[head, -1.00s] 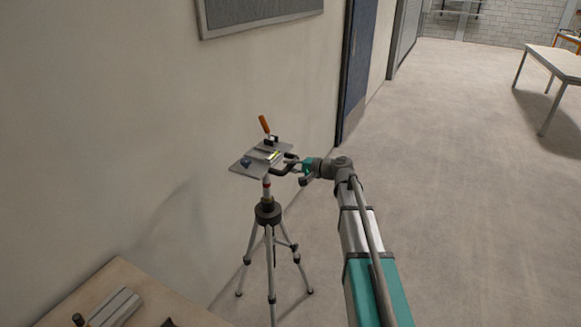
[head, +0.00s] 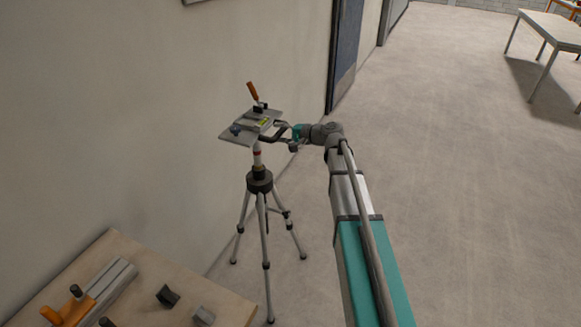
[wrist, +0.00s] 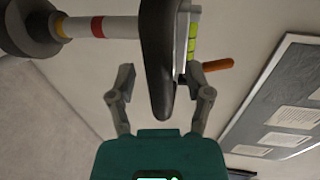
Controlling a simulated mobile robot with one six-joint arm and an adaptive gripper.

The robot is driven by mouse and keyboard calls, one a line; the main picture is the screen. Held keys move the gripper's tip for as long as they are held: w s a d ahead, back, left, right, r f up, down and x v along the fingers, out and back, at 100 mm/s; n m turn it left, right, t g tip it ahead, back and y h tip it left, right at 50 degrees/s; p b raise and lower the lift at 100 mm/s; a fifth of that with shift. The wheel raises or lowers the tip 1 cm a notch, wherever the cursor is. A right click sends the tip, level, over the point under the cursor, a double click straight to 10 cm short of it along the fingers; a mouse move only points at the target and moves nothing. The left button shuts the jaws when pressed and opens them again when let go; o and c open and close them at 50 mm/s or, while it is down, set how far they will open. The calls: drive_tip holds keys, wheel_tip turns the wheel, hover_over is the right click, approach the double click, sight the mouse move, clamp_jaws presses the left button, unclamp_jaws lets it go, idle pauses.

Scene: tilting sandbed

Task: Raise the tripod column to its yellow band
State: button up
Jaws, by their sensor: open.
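The tripod (head: 264,235) stands upright on the floor near the wall, a flat grey plate (head: 236,137) on top. Its white column (head: 257,149) has a red band, which also shows in the wrist view (wrist: 97,27). In the wrist view the yellow band (wrist: 61,26) is visible right at the dark collar (wrist: 28,26). My gripper (wrist: 160,82) is open at the plate's right side. Its fingers stand either side of a dark curved handle (wrist: 156,65) under the plate. I cannot tell whether either finger touches it.
A wooden table (head: 140,262) with blocks and tools is at the front left. A wall is close behind the tripod. The floor (head: 440,180) to the right is open.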

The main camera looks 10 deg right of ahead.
drive_tip(key=shift+f+b, duration=6.6)
drive_tip(key=shift+f, duration=0.1)
drive_tip(key=p+v, duration=0.3)
drive_tip(key=v, duration=1.1)
drive_tip(key=s+a+f+n+g+h+p, duration=0.1)
drive_tip(key=s+a+n+g+h+p, duration=0.2)
drive_tip(key=s, duration=0.6)
drive_tip(key=s+a+f+n+g+h+p, duration=0.2)
drive_tip(key=s+a+g+h+p, duration=0.3)
drive_tip(key=s, duration=0.4)
drive_tip(key=shift+s+a+f+n+h+p, duration=0.25)
drive_tip(key=shift+a+n+h+p, duration=0.35)
drive_tip(key=shift+h+p, duration=0.5)
drive_tip(key=shift+w+f, duration=0.1)
